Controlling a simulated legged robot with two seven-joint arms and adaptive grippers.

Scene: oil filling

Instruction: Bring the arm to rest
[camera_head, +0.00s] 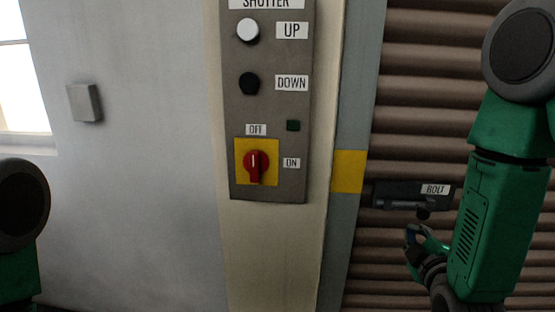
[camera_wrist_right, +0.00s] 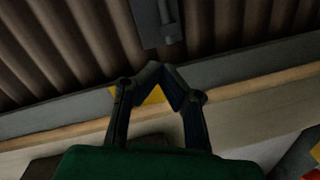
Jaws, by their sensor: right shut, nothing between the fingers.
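My right gripper (camera_head: 413,237) is at the lower right in the head view, just below the dark bolt (camera_head: 395,194) on the shutter. In the right wrist view, the fingers of my right gripper (camera_wrist_right: 158,70) meet at their tips with nothing between them. The bolt also shows in the right wrist view (camera_wrist_right: 157,22), beyond the fingertips and apart from them. My right arm (camera_head: 490,220) is green with dark joints. Of my left arm (camera_head: 20,225), only a part shows at the lower left edge; its gripper is out of view.
The brown ribbed shutter (camera_head: 430,80) lies behind my right arm. Left of it, a post carries a grey control panel (camera_head: 270,110) with UP and DOWN buttons and a red rotary switch (camera_head: 256,165). A small grey box (camera_head: 84,102) is on the pale wall.

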